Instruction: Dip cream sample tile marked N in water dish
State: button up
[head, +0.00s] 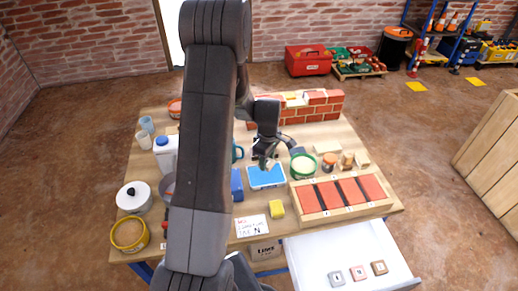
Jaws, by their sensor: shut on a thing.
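My gripper (266,160) points down above the blue water dish (252,185), which has a pale rim and stands near the middle of the workbench. The gripper is shut on a small cream tile (270,165), mostly hidden by the fingers. I cannot read a mark on it, nor tell whether it touches the water. A white card (252,226) with red and black writing and a large N lies in front of the dish.
An open white drawer (320,250) holds a grey, a pink and a brown tile. A wooden frame with red panels (350,190) lies right of the dish. A green-rimmed bowl (303,166) and yellow sponge (277,209) are close by. A low brick wall (310,112) stands behind.

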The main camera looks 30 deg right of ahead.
aim_at(266, 178)
jog(key=shift+w+f, duration=0.1)
jog(key=shift+w, duration=0.1)
jog(key=shift+f+b, duration=1.8)
jog(key=shift+f, duration=1.1)
jog(key=shift+f+b, duration=0.55)
jog(key=shift+r+p, duration=2.1)
jog(key=shift+r, duration=1.4)
